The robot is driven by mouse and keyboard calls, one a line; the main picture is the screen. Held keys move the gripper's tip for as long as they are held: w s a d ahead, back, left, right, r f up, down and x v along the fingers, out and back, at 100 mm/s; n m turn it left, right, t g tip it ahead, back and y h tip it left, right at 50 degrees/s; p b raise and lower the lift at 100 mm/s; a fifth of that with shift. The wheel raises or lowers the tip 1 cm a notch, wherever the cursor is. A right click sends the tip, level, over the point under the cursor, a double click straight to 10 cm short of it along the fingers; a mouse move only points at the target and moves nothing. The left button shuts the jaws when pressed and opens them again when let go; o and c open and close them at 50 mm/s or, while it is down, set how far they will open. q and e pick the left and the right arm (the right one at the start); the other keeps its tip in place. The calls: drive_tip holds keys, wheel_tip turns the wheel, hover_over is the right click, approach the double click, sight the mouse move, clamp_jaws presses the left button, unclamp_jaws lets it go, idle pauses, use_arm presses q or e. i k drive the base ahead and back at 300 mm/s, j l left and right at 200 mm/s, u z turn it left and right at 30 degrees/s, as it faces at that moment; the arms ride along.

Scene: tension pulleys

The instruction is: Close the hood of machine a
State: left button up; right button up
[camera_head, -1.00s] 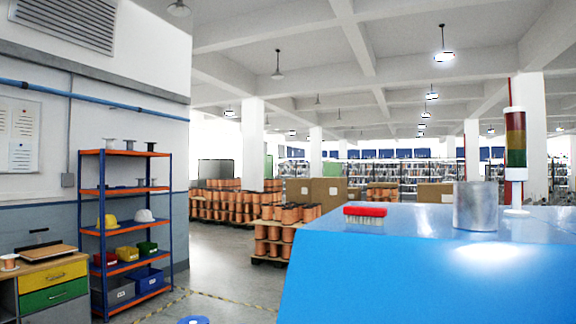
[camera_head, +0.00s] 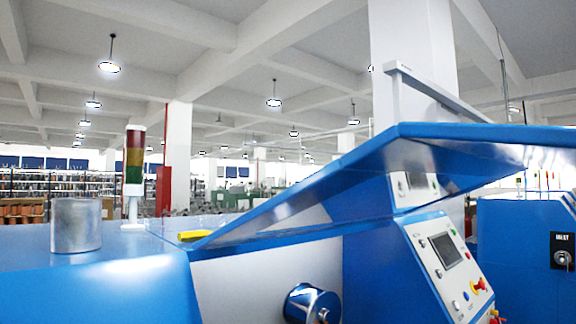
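A blue machine (camera_head: 90,295) fills the lower left and middle of the head view. Its blue hood (camera_head: 330,182) is raised and tilted, with its free edge up at the right. Below the hood are a pale inner panel (camera_head: 245,275) and a shiny round roller or pulley (camera_head: 312,303). I cannot read a label that tells whether this is machine a. Neither of my grippers is in view.
A metal cylinder (camera_head: 76,226), a signal tower (camera_head: 134,178) and a yellow object (camera_head: 194,235) stand or lie on the machine top. A control panel (camera_head: 448,262) with a screen and buttons is right of the opening. Another blue machine (camera_head: 520,240) stands further right.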

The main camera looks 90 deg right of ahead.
sight(499, 152)
drive_tip(key=l+z, duration=0.1)
drive_tip(key=z, duration=2.05)
